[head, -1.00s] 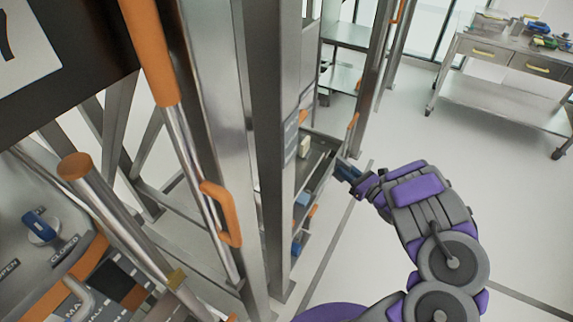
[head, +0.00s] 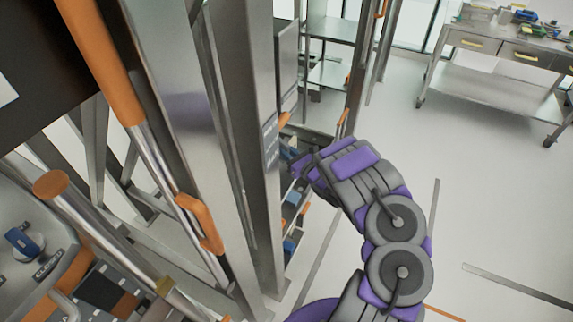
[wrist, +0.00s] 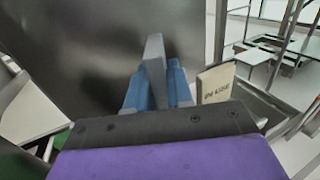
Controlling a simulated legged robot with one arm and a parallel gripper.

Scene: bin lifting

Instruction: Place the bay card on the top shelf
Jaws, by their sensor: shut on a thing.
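My gripper (head: 300,165) reaches left to the metal rack in the head view. In the wrist view, its two blue fingers (wrist: 154,86) are shut on a narrow grey upright piece (wrist: 154,55). The piece shows almost edge-on, and I cannot tell whether it is the bay card. A cream card marked IN USE (wrist: 216,84) stands to the right of the fingers, apart from them. It is hidden in the head view. The rack's shelf (head: 318,138) is partly hidden behind my gripper.
A steel post (head: 257,120) stands close left of my gripper. A dark grey panel (wrist: 75,55) fills the wrist view's left. Blue bins (head: 290,247) sit lower in the rack. A steel cart (head: 495,85) stands at the back right. The floor at right is clear.

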